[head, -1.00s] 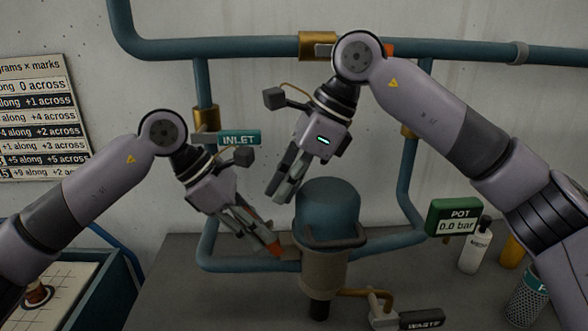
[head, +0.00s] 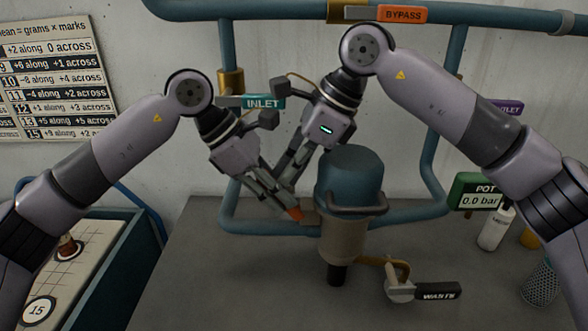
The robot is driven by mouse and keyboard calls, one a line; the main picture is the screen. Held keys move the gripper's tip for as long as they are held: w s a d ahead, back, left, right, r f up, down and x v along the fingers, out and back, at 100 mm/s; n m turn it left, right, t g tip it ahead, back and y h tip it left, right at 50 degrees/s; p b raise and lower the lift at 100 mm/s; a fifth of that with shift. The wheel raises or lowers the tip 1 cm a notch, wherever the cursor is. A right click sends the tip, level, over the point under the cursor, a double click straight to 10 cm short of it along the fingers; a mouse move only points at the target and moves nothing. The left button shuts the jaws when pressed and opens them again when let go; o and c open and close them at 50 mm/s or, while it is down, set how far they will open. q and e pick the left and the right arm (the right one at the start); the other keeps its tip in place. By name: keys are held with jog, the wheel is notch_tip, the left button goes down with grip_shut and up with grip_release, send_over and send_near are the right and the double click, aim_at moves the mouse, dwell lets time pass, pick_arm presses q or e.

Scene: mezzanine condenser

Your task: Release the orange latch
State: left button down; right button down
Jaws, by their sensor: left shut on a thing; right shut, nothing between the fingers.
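The orange latch (head: 294,214) shows as a small orange tip at the left side of the blue-capped pot (head: 350,178). My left gripper (head: 284,207) is shut on the orange latch, and its fingers cover most of it. My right gripper (head: 283,182) is shut and empty, just above the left gripper's fingers and left of the pot's cap. I cannot tell whether the two grippers touch. The pot stands upright, with a dark handle bar (head: 357,210) around its front.
Blue pipes (head: 250,220) run behind and beside the pot. A pressure gauge (head: 480,193) reads 0.0 bar. A waste valve (head: 437,291) sits front right. A white bottle (head: 495,230) and a mesh cup (head: 541,283) stand at right. A tray (head: 97,285) is at left. The front left bench is clear.

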pick_arm(q)
jog(key=c, duration=1.5)
grip_release()
jog(key=shift+d+r, duration=0.1)
jog(key=shift+d, duration=0.05)
pick_arm(e)
jog(key=shift+s+a+f, duration=0.2)
jog(key=shift+f, duration=0.05)
jog(key=shift+r, duration=0.1)
